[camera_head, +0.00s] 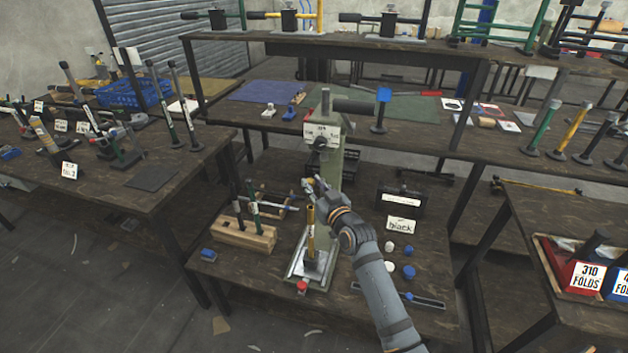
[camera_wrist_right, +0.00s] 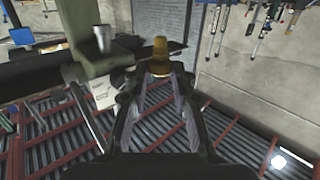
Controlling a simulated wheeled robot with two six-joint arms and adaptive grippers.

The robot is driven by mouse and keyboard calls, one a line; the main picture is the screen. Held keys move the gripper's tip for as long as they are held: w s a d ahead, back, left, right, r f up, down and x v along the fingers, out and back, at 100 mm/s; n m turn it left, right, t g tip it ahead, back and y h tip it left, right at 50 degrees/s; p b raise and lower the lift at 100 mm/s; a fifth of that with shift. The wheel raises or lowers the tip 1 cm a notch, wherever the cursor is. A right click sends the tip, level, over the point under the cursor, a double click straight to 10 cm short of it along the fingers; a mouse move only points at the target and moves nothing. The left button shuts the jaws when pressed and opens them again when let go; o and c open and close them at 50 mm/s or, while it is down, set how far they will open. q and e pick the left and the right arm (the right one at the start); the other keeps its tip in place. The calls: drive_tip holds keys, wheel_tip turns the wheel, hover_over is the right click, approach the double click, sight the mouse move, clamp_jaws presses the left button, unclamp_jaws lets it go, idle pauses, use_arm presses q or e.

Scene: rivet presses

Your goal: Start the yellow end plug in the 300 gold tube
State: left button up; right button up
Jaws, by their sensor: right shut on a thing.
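The gold tube (camera_head: 311,232) stands upright in a holder on the base of the green press (camera_head: 326,150). My right gripper (camera_head: 312,188) is just above the tube's top end in the head view. In the right wrist view, the gripper (camera_wrist_right: 160,76) is shut on the yellow end plug (camera_wrist_right: 160,57), which sticks out beyond the fingertips. The fingers mostly hide the plug in the head view. Whether the plug touches the tube's mouth cannot be told. My left gripper is out of view.
A wooden block (camera_head: 243,236) with dark and green tubes stands left of the press. White and blue caps (camera_head: 408,271) lie to the right, near the "black" card (camera_head: 401,226) and a dark box (camera_head: 400,199). A red knob (camera_head: 302,286) is at the press base's front.

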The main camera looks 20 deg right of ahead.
drive_tip(key=shift+f+b, duration=0.1)
drive_tip(key=shift+b, duration=0.25)
wheel_tip(320, 180, down, 6)
drive_tip(key=b, duration=0.4)
drive_tip(key=shift+r+b, duration=0.2)
drive_tip(key=shift+b, duration=0.15)
drive_tip(key=shift+f+b, duration=1.05)
drive_tip(key=shift+f, duration=0.15)
idle(0.9)
drive_tip(key=o, duration=0.8)
